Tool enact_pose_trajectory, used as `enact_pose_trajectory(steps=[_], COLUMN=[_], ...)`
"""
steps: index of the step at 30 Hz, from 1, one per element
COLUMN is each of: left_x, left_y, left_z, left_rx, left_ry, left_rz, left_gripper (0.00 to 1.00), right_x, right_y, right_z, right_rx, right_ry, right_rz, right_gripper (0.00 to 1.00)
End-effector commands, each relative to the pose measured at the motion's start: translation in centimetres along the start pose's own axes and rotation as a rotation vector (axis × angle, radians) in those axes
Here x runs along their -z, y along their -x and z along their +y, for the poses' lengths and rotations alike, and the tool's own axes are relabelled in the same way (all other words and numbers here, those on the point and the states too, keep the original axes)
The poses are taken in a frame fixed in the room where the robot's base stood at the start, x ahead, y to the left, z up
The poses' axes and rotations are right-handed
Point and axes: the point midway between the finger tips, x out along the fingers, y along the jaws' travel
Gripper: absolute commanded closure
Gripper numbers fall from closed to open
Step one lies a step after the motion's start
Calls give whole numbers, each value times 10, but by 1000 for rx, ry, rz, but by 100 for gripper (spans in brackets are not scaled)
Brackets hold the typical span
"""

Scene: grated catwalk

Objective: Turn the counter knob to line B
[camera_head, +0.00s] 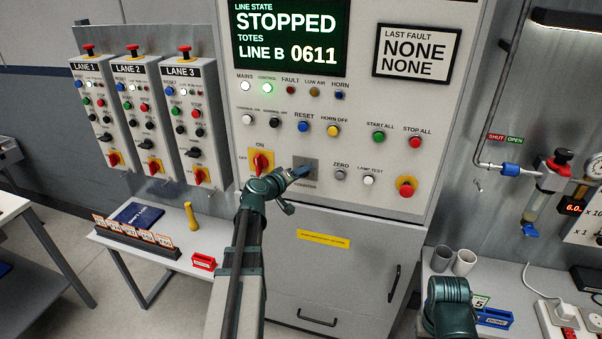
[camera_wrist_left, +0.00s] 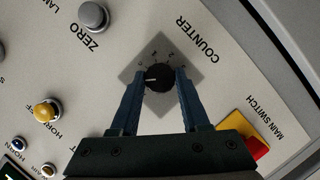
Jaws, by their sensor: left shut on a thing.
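The counter knob (camera_wrist_left: 158,77) is black and round with a white mark, on a grey square plate marked COUNTER in the left wrist view. Its mark points to the left of that picture; the small letters around it are too small to read surely. My left gripper (camera_wrist_left: 159,84) is shut on the knob, one finger on each side. In the head view my left gripper (camera_head: 299,173) covers the knob, in front of the grey counter plate (camera_head: 312,164). The display (camera_head: 290,37) reads STOPPED, TOTES LINE B 0611. My right arm shows at the lower right, its fingers unseen.
The red main switch (camera_head: 261,163) is just left of my left gripper. The ZERO button (camera_head: 340,174) and LAMP TEST button (camera_head: 369,180) are to the right. A red stop button (camera_head: 406,187) is farther right. Three lane boxes stand at the left.

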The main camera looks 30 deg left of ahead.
Motion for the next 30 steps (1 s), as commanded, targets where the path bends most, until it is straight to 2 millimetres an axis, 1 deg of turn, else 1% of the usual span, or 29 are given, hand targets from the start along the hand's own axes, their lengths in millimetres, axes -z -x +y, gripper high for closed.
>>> enact_pose_trajectory(steps=[8,9,11,12,13,20,23,26,29,30], left_x=[-1,-1,-1,-1,0,0,0,0,0,0], left_y=[0,0,0,0,0,0,3,14,34,43], left_z=[0,0,0,0,0,0,0,1,2,2], left_rx=[1,0,0,0,0,0,0,0,0,1], left_ry=[-1,-1,-1,0,0,1,1,1,2,2], left_rz=[-2,-2,-1,-1,-1,-1,0,0,2,2], left_gripper=[100,47,36,29,25,25,25,25,25,25], right_x=[0,0,0,0,0,0,0,0,-1,-1], right_y=[0,0,0,0,0,0,1,4,10,12], right_z=[0,0,0,0,0,0,0,0,1,1], right_rx=[0,0,0,0,0,0,0,0,0,0], right_ry=[0,0,0,0,0,0,0,0,0,0], right_rz=[0,0,0,0,0,0,0,0,0,0], right_gripper=[50,50,50,50,50,50,50,50,50,50])
